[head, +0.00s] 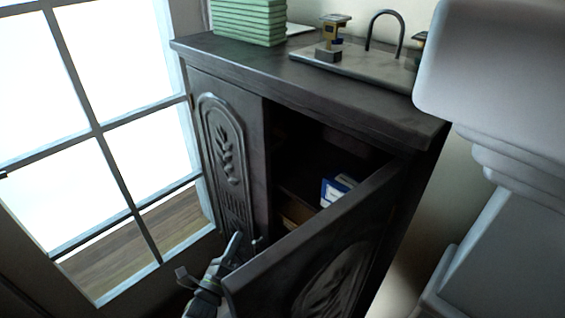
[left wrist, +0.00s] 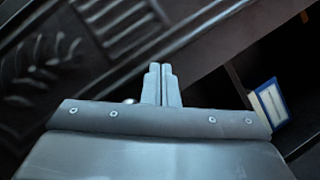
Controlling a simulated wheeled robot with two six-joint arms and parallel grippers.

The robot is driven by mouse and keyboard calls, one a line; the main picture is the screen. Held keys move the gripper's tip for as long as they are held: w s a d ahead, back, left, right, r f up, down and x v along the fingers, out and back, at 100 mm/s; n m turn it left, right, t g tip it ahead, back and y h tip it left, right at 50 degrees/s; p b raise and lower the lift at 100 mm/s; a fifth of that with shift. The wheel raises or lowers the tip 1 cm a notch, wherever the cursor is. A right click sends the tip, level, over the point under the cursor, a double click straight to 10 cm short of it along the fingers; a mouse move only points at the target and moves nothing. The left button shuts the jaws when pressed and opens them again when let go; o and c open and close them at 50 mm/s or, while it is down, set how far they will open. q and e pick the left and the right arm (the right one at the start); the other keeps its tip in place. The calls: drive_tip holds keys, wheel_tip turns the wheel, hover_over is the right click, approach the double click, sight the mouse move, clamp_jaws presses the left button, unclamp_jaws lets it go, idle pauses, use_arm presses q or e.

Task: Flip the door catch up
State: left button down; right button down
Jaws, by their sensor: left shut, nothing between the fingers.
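The dark carved cabinet has a shut left door (head: 225,160) and a right door (head: 335,240) that stands open toward me. A small dark fitting (head: 257,243) shows near the lower free edge of the left door; I cannot tell whether it is the door catch. My left gripper (head: 236,240) is shut and empty, low in front of the left door and beside the free edge of the open door. Its closed fingers show in the left wrist view (left wrist: 162,70), with a small shiny knob (left wrist: 130,101) partly hidden behind the gripper body. My right gripper is out of view.
Inside the cabinet are a blue and white box (head: 337,190) and other dim items. Green books (head: 249,20) and a tray (head: 360,68) with metal pieces stand on top. A window (head: 90,130) is at left; a pale column-like shape (head: 510,110) blocks the right.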

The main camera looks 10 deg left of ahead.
use_arm(q)
drive_tip(key=d+r+m+h+b, duration=0.1)
drive_tip(key=d+r+m+h, duration=0.2)
drive_tip(key=r+m+h, duration=0.2)
drive_tip(key=s+d+r+m+t+h, duration=0.1)
drive_tip(key=d+r+m+h, duration=0.2)
drive_tip(key=r+m, duration=0.7)
drive_tip(key=h, duration=0.2)
drive_tip(key=shift+d+r+m+t+h+b, duration=0.3)
drive_tip(key=shift+r+b, duration=0.05)
drive_tip(key=s+a+r+p+x, duration=0.1)
drive_tip(key=p+x, duration=0.5)
drive_tip(key=x, duration=0.6)
drive_tip(key=shift+r+p, duration=0.3)
drive_tip(key=shift+r, duration=0.45)
drive_tip(key=shift+d, duration=0.1)
